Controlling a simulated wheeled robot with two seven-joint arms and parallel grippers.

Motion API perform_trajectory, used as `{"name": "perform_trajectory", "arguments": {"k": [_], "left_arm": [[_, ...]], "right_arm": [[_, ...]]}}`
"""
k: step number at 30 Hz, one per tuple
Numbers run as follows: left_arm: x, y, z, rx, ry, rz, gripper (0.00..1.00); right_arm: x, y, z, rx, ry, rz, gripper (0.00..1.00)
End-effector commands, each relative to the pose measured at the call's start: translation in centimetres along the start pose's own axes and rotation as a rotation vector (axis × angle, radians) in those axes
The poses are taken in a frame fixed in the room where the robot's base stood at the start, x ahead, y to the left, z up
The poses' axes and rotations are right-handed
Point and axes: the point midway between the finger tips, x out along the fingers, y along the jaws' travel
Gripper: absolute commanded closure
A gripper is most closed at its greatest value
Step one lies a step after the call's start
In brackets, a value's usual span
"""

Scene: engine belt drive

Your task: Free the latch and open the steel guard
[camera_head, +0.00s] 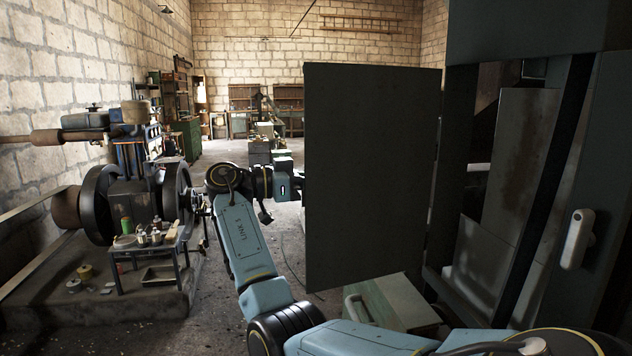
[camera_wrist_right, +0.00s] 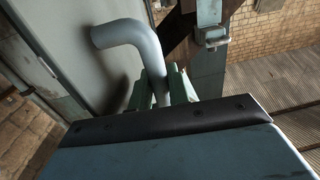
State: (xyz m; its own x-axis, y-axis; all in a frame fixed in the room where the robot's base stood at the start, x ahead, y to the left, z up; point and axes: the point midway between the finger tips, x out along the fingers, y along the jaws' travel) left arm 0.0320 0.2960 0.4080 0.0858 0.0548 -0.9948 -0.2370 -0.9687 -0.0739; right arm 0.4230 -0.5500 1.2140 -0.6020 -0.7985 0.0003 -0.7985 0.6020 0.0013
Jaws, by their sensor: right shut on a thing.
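The steel guard (camera_head: 372,175) is a tall dark flat panel in the middle of the head view. It stands swung out from the blue-grey frame at its right, with an opening beside it. In the right wrist view its grey face (camera_wrist_right: 80,55) carries a bent grey handle (camera_wrist_right: 130,35). My right gripper (camera_wrist_right: 163,88) is shut on this handle, with green fingers on either side of its lower end. In the head view the fingers and handle are hidden behind the panel. A metal bracket (camera_wrist_right: 213,38) shows on a post; I cannot tell if it belongs to the latch. My left gripper is not in view.
A pale lever-like handle (camera_head: 578,238) is on the frame at right. A green box (camera_head: 392,302) stands below the panel. An engine with flywheels (camera_head: 130,190) and a small table with tools (camera_head: 148,245) stand at left. Floor between is mostly clear.

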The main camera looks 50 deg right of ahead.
Motion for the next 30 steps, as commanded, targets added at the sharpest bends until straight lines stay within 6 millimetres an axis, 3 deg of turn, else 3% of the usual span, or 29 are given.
{"name": "perform_trajectory", "arguments": {"k": [7, 8, 9, 20, 30], "left_arm": [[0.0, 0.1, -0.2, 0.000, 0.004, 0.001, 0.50], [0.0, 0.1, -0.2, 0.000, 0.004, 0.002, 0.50], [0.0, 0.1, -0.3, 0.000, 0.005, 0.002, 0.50], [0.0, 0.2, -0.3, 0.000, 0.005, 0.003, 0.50], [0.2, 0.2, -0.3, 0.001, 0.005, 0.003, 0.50]], "right_arm": [[0.1, 0.0, -0.1, 0.001, 0.002, 0.003, 1.00], [0.1, 0.0, -0.1, 0.001, 0.003, 0.003, 0.78], [0.1, 0.0, -0.1, 0.001, 0.002, 0.002, 0.75], [-0.6, 0.0, 0.0, 0.001, 0.000, 0.000, 0.75], [-7.2, 0.0, -0.1, -0.001, 0.001, -0.002, 0.75]]}}
